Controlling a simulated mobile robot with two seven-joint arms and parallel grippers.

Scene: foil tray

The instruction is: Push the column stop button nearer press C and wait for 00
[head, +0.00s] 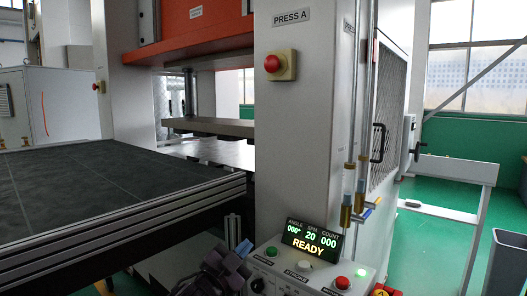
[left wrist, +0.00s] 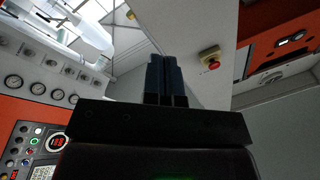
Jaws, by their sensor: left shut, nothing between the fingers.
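A red mushroom stop button (head: 272,64) on a yellow box is mounted on the pale column labelled PRESS A. A second, smaller red stop button (head: 98,87) shows on a column farther back at the left. No press C label is visible. My left gripper (head: 243,248) is low in the head view, below the near button and left of the control panel. In the left wrist view my gripper's fingers (left wrist: 166,80) are shut and empty. A red button on a yellow box (left wrist: 210,58) is to their right, apart from them. My right gripper is out of view.
The control panel's display (head: 312,241) reads READY, angle 000, SPM 20, count 000. Lit buttons and a red button (head: 342,283) sit below it. A dark bed (head: 90,185) with aluminium edges fills the left. Vertical pipes (head: 352,150) run beside the column.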

